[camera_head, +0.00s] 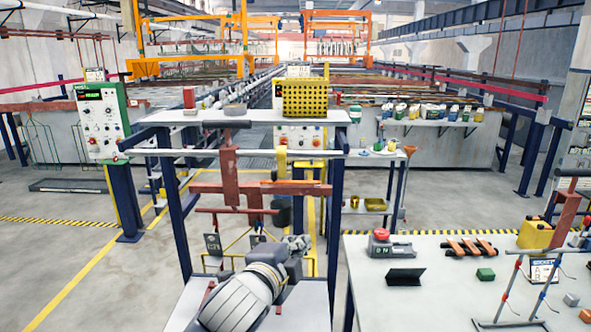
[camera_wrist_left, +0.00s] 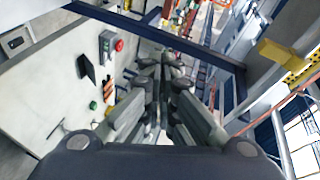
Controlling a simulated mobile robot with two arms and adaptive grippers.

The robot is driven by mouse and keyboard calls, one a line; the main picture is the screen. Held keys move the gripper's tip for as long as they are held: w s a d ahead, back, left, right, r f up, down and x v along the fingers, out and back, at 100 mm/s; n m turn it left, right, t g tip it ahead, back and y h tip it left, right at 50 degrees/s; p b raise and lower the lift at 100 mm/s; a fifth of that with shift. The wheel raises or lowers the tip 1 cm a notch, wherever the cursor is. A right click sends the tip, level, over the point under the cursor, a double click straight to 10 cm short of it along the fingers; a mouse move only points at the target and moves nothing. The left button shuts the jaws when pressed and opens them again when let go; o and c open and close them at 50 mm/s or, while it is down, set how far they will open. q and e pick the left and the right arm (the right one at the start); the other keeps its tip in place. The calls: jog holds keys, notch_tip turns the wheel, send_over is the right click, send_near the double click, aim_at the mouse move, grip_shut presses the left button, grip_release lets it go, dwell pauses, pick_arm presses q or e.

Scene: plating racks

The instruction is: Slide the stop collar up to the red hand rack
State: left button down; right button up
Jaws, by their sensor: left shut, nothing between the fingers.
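A red hand rack (camera_head: 228,165) with a dark T-shaped handle hangs on the pale horizontal rail (camera_head: 180,152) of the blue-legged stand. My left gripper (camera_head: 298,243) is shut and empty, low in front of the stand, below the rail. Its closed fingers (camera_wrist_left: 165,75) also show in the left wrist view. My right gripper is out of view.
A yellow basket (camera_head: 305,100) stands on the shelf above the rail. Red crosspieces (camera_head: 262,188) hang below the rail, behind my left gripper. A white table (camera_head: 430,300) at right carries a red button box (camera_head: 388,245), small blocks and another rack.

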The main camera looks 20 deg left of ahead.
aim_at(282, 168)
pick_arm(q)
notch_tip(282, 168, up, 11)
jog(key=s+m+t, duration=0.1)
jog(key=m+t, duration=0.1)
jog(key=m, duration=0.1)
jog(key=w+a+p, duration=0.2)
jog(key=w+p, duration=0.3)
jog(key=w, duration=0.3)
jog(key=shift+w+a+r+t+p, duration=0.15)
jog(key=shift+a+r+t+p, duration=0.15)
jog(key=shift+r, duration=0.1)
jog(key=shift+w+d, duration=0.1)
jog(key=shift+d, duration=0.05)
jog(key=s+a+p, duration=0.1)
jog(key=s+a, duration=0.1)
jog(key=a, duration=0.5)
jog(key=shift+s+a, duration=0.15)
jog(key=shift+a, duration=0.15)
